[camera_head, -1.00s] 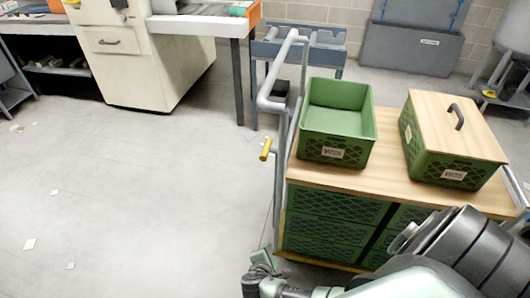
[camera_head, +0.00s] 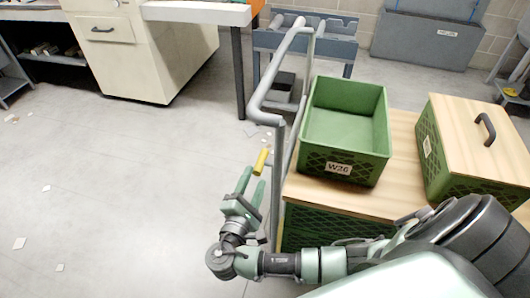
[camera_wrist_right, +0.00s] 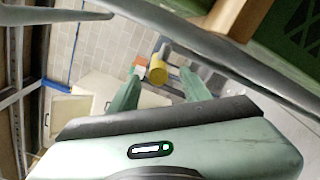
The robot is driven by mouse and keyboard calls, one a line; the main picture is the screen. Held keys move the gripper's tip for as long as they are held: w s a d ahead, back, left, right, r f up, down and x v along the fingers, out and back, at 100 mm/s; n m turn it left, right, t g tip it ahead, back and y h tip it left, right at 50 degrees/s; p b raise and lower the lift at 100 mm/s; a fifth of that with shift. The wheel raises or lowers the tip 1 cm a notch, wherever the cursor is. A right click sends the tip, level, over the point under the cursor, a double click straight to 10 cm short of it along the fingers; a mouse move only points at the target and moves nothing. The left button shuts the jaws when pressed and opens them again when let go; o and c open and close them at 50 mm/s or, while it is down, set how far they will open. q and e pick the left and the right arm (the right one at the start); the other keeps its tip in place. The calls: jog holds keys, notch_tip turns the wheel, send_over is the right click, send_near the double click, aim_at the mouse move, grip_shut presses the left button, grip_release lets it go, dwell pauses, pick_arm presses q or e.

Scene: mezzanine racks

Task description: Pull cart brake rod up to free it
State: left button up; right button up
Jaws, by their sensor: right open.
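The cart (camera_head: 410,140) has a wooden top and a grey tubular push handle (camera_head: 270,95) at its left end. The brake rod's yellow grip (camera_head: 262,160) sticks out beside the handle's upright, and it also shows in the right wrist view (camera_wrist_right: 158,70). My right gripper (camera_head: 254,178) is open just below the yellow grip, fingers pointing up toward it. In the right wrist view the grip appears between the two green fingertips (camera_wrist_right: 160,80), apparently a little beyond them; contact cannot be told. My left gripper is out of view.
An open green crate (camera_head: 345,130) labelled W26 and a lidded green crate (camera_head: 480,140) stand on the cart top. A grey trolley (camera_head: 305,45) is behind the handle. A cream drawer cabinet (camera_head: 130,50) stands back left. The floor left of the cart is mostly clear, with paper scraps.

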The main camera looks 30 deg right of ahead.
aim_at(261, 159)
jog(key=x, duration=0.7)
jog(key=shift+w+d+p, duration=0.2)
jog(key=shift+w+p, duration=0.05)
jog(key=shift+p, duration=0.1)
grip_shut()
jog(key=shift+r, duration=0.1)
dwell(1.0)
